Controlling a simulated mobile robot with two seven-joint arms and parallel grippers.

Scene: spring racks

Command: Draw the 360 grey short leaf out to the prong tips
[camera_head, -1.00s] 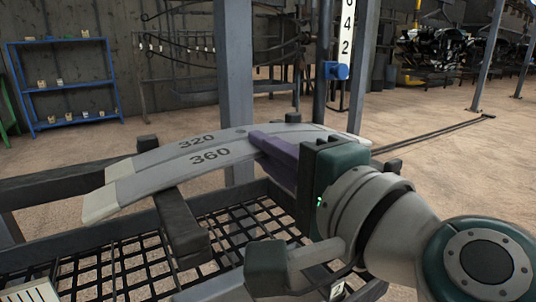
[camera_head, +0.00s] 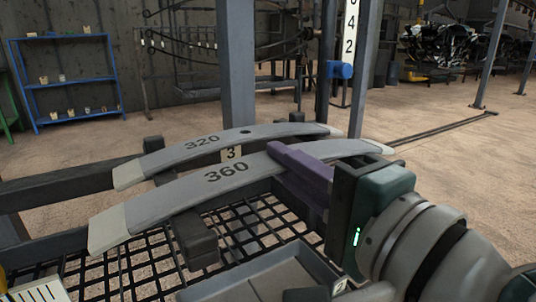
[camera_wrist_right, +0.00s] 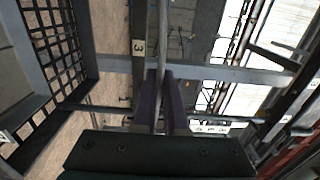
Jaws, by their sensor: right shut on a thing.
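The grey leaf marked 360 (camera_head: 200,189) lies across the dark prongs in the head view, curved, with a pale left end. The near prong (camera_head: 196,243) sticks out from under it, its tip past the leaf's near edge. I cannot tell whether the leaf touches the prong. My right gripper (camera_head: 284,154) is shut on the leaf right of its number, purple fingers on either side. In the right wrist view my fingers (camera_wrist_right: 160,80) hold the leaf (camera_wrist_right: 161,45) edge-on. The leaf marked 320 (camera_head: 205,144) lies behind, apart from it.
A number 3 plate (camera_head: 231,153) shows between the leaves. Below are a black mesh shelf (camera_head: 140,262) and a grey tray (camera_head: 262,272). A grey post (camera_head: 236,65) stands behind the rack. A blue shelf (camera_head: 70,82) stands far off at the left.

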